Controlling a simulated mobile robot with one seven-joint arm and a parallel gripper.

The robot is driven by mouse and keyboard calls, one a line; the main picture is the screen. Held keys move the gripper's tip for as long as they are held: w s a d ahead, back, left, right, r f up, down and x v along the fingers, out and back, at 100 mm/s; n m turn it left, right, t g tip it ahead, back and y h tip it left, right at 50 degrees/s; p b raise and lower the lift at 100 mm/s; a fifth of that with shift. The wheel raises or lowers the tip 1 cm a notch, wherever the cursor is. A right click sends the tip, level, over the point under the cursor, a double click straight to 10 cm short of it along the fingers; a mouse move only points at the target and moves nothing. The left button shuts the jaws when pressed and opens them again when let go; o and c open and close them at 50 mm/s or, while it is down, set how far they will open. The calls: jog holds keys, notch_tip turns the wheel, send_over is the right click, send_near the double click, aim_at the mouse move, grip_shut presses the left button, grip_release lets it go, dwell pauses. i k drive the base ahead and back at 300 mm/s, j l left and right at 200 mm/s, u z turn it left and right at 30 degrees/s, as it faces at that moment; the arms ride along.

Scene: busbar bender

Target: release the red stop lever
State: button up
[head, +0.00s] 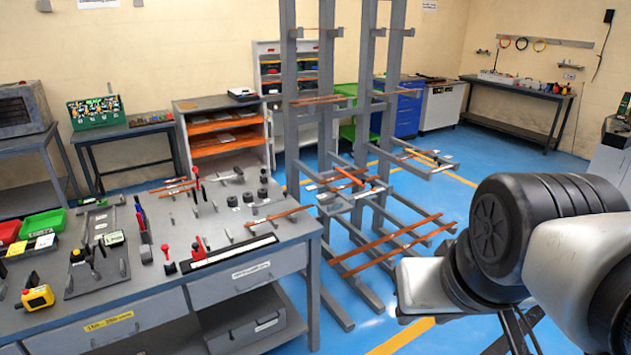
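Several red-handled parts show on the grey workbench (150,285), and I cannot tell for sure which is the stop lever. One upright red lever (196,173) stands at the back of the bench. A small red-topped lever (165,249) stands near the middle, and a red handle (198,248) sits just right of it. All are small in the head view, so their exact settings are unclear. My arm is at the right, well apart from the bench. My gripper is not clearly visible; only arm links show, with dark parts cut off by the bottom edge.
A yellow control box (38,297) sits at the bench's front left, near green (43,223) and red bins. A grey rack (380,120) with copper bars (395,245) stands between the bench and my arm, its low arms jutting out.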

aim_at(168, 263)
jog(key=i+l+z, duration=0.1)
jog(key=i, duration=0.55)
jog(key=i+l+z, duration=0.15)
jog(key=i, duration=0.5)
jog(key=i+l, duration=0.15)
jog(key=i, duration=0.25)
jog(key=i+l, duration=0.15)
jog(key=i, duration=0.3)
jog(key=i+l, duration=0.2)
jog(key=i, duration=0.2)
jog(key=l+u, duration=0.3)
jog(key=l, duration=0.6)
jog(key=k+j+u, duration=0.25)
jog(key=j, duration=0.85)
jog(key=k+j+u, duration=0.25)
jog(key=j, duration=0.9)
jog(key=j+u, duration=0.25)
jog(key=j, duration=0.9)
jog(key=i, duration=0.05)
